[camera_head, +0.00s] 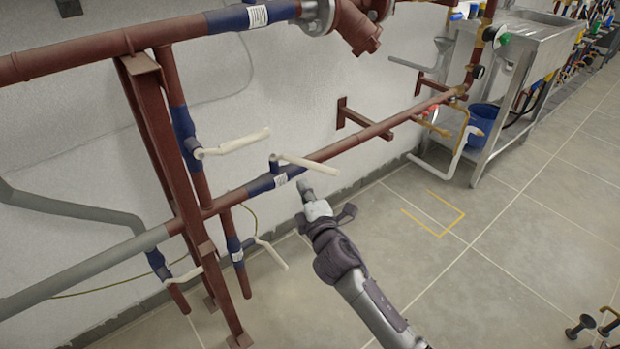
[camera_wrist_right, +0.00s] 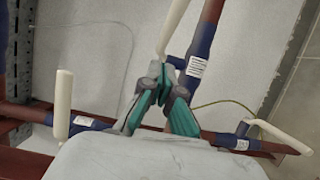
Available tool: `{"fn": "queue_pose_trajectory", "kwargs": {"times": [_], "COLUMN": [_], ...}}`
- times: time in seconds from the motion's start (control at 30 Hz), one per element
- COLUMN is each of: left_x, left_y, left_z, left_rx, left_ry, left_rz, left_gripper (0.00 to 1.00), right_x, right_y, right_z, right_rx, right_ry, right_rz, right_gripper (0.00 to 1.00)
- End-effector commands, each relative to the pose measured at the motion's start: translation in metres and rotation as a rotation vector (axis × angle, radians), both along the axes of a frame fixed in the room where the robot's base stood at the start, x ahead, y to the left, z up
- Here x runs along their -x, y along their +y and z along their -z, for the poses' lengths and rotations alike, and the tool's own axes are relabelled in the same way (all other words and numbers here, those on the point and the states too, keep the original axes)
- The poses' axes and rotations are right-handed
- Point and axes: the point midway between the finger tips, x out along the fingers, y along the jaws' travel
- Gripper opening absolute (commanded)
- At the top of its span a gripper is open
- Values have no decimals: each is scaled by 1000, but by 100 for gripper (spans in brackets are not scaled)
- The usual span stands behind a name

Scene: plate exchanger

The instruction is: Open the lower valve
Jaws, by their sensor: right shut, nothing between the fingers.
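Several valves with cream lever handles sit on brown pipes with blue sections. One handle (camera_head: 307,163) lies along the lower horizontal pipe; my right gripper (camera_head: 304,187) is just below and in front of it. In the right wrist view the right gripper (camera_wrist_right: 160,72) is shut and empty, its tips close to a cream handle (camera_wrist_right: 175,25); I cannot tell whether they touch. Another handle (camera_head: 235,144) is on the upright pipe, one (camera_head: 270,252) hangs low, and one (camera_head: 184,275) is at lower left. I cannot tell which is the lower valve. My left gripper is not in view.
A brown upright frame (camera_head: 165,150) stands left of the gripper. A thick upper pipe (camera_head: 100,45) runs along the wall. A steel sink (camera_head: 525,35) and a blue bucket (camera_head: 481,122) are at the right. The tiled floor (camera_head: 540,210) is mostly free.

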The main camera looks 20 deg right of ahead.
Motion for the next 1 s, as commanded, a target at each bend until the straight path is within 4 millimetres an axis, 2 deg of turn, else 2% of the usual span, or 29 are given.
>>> {"fn": "queue_pose_trajectory", "kwargs": {"times": [0.1,0.33,0.87,1.0], "left_x": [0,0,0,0], "left_y": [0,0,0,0], "left_z": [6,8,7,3], "left_rx": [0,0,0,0], "left_ry": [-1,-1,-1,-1], "left_rz": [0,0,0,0], "left_gripper": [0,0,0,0], "right_x": [-24,-42,-46,-44], "right_y": [-2,-24,-30,-40], "right_z": [1,1,0,0], "right_rx": [0,-1,-1,1], "right_ry": [0,1,2,2], "right_rz": [1,0,-1,-13], "right_gripper": [0,0,0,0]}}
